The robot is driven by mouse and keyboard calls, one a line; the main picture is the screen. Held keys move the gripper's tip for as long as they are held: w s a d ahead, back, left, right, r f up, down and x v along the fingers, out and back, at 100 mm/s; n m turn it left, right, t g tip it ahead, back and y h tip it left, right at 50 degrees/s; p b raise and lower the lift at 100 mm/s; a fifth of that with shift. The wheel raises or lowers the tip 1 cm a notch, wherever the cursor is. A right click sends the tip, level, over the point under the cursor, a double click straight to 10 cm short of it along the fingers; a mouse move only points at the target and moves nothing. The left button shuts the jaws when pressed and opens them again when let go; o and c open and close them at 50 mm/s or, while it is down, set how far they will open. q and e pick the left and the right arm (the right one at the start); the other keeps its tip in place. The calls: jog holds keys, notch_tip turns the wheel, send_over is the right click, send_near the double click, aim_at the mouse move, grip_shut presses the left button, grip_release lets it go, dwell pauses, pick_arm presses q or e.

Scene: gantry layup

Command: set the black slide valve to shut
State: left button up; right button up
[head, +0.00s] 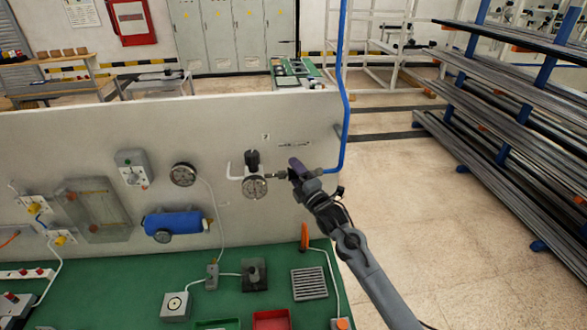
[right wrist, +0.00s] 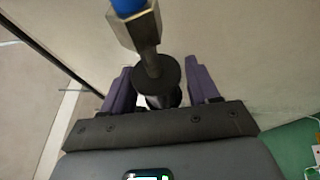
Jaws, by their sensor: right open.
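The black slide valve (right wrist: 157,76) shows in the right wrist view as a black round collar on a metal fitting with a hex nut (right wrist: 137,28) and blue hose end. My right gripper (head: 297,167) is open at the panel, its purple fingers on either side of the black part, with gaps visible. In the head view the gripper hides most of the valve; a small dark fitting (head: 282,174) shows just left of it. Which position the valve is in I cannot tell. My left gripper is not in view.
A round gauge (head: 255,187) and black knob (head: 252,158) sit left of the gripper on the grey panel (head: 80,140). A blue hose (head: 347,120) runs up at the right. Below is a green bench (head: 140,285) with a grey grate (head: 309,283) and red tray (head: 271,320).

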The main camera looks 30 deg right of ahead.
jog(key=shift+w+r, duration=0.1)
jog(key=shift+w, duration=0.6)
grip_shut()
